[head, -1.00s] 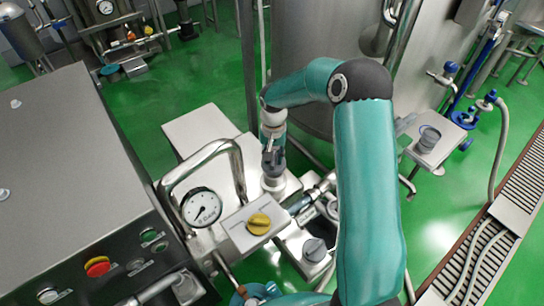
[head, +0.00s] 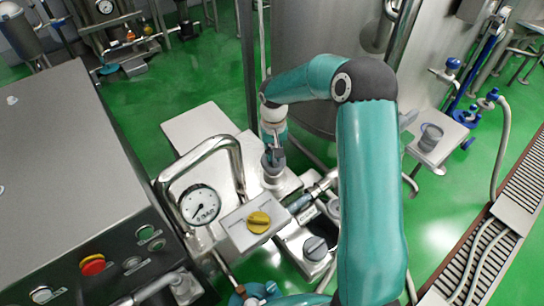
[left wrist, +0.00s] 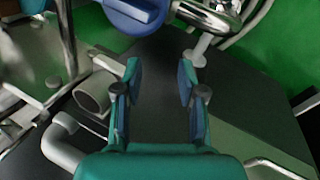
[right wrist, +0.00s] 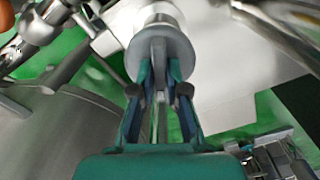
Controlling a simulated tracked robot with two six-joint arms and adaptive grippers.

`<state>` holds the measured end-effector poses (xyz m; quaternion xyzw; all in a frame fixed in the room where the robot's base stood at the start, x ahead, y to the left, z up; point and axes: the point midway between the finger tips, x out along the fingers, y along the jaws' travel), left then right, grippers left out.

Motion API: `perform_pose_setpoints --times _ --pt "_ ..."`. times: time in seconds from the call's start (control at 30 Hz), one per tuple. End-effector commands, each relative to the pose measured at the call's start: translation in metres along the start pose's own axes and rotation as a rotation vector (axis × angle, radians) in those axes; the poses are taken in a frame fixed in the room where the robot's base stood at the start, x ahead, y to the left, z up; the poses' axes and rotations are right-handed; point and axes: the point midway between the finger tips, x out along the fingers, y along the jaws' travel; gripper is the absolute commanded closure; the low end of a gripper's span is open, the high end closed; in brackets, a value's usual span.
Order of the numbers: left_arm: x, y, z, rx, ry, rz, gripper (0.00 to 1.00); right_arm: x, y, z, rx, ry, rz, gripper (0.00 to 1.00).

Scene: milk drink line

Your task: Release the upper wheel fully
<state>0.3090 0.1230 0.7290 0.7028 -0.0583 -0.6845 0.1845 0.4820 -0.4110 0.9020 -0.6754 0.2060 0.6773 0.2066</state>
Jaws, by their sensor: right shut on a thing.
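A grey round knob with a raised flat bar, which I take for the upper wheel, shows in the right wrist view (right wrist: 160,52) and in the head view (head: 272,163). It sits on top of a short upright metal fitting on the white block. My right gripper (head: 273,150) points down on it. In the right wrist view, the fingertips (right wrist: 159,70) are shut on both sides of the bar. My left gripper (left wrist: 157,80) is open and empty in the left wrist view, with a blue handle (left wrist: 135,14) beyond its tips.
A pressure gauge (head: 200,205) and bent metal pipe stand left of the knob. A yellow knob (head: 258,222) and another grey knob (head: 315,248) are in front. A large steel cabinet (head: 70,170) fills the left, a steel tank (head: 315,65) stands behind.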

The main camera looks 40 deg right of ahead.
Motion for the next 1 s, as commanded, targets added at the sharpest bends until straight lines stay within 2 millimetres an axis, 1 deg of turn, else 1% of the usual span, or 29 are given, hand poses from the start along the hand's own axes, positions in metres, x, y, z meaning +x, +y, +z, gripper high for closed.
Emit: perform_pose_setpoints --times 0.03,0.1,0.3,0.5,0.7,1.0 --pt "0.004 -0.002 0.000 0.000 0.000 0.000 0.60 0.001 -0.002 -0.002 -0.041 0.009 -0.005 1.00" --pt "0.007 -0.003 0.000 0.000 0.000 0.000 0.60 0.001 -0.002 -0.002 -0.102 0.009 -0.005 1.00" --pt "0.013 -0.004 0.000 0.000 0.000 0.000 0.60 0.000 -0.002 -0.002 -0.265 0.010 -0.004 1.00" --pt "0.016 -0.006 0.000 0.000 0.000 0.000 0.60 -0.001 -0.001 -0.003 -0.393 0.012 -0.003 1.00" --pt "0.018 -0.006 0.000 0.000 0.000 0.000 0.60 -0.001 -0.001 -0.003 -0.468 0.013 -0.003 1.00" --pt "0.018 -0.006 0.000 0.000 0.000 0.000 0.60 -0.002 0.000 -0.003 -0.498 0.014 -0.002 1.00"
